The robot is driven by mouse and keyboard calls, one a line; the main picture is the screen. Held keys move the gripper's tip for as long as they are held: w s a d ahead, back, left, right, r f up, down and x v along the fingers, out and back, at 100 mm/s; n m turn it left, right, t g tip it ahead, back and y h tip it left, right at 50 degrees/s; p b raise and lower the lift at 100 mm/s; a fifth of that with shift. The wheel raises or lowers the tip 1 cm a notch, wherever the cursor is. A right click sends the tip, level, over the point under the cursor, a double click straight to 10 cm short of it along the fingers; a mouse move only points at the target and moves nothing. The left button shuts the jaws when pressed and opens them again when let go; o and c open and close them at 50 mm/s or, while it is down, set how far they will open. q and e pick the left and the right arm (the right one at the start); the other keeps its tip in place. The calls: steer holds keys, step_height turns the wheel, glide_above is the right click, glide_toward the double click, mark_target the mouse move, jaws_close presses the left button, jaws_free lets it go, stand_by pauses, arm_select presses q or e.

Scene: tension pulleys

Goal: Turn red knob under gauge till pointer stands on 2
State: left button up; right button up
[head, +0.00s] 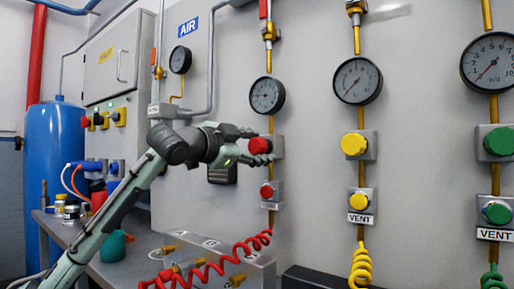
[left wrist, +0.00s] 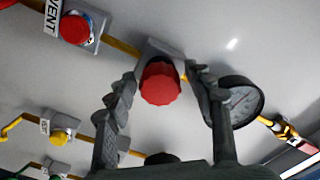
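The gauge's pointer is too small to read surely. My left gripper (head: 259,147) reaches the red knob from the left. In the left wrist view the red knob (left wrist: 161,84) lies between the tips of my open left gripper (left wrist: 160,73), one finger on each side, with small gaps showing. I cannot tell how deep the fingers reach around it. The gauge (left wrist: 236,101) is partly hidden behind the right finger there. My right gripper is not in view.
A smaller red VENT knob (head: 267,191) sits below, with a coiled red hose (head: 225,265) under it. Yellow (head: 354,145) and green (head: 499,142) knobs with gauges stand to the right. A bench (head: 130,268) with bottles and a blue tank (head: 57,150) are at left.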

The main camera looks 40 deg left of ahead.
arm_select(q)
steer(key=shift+s, duration=0.1)
steer(key=s+d, duration=0.1)
steer(key=s, duration=1)
steer(key=shift+s+d, duration=0.2)
steer(key=shift+s, duration=0.2)
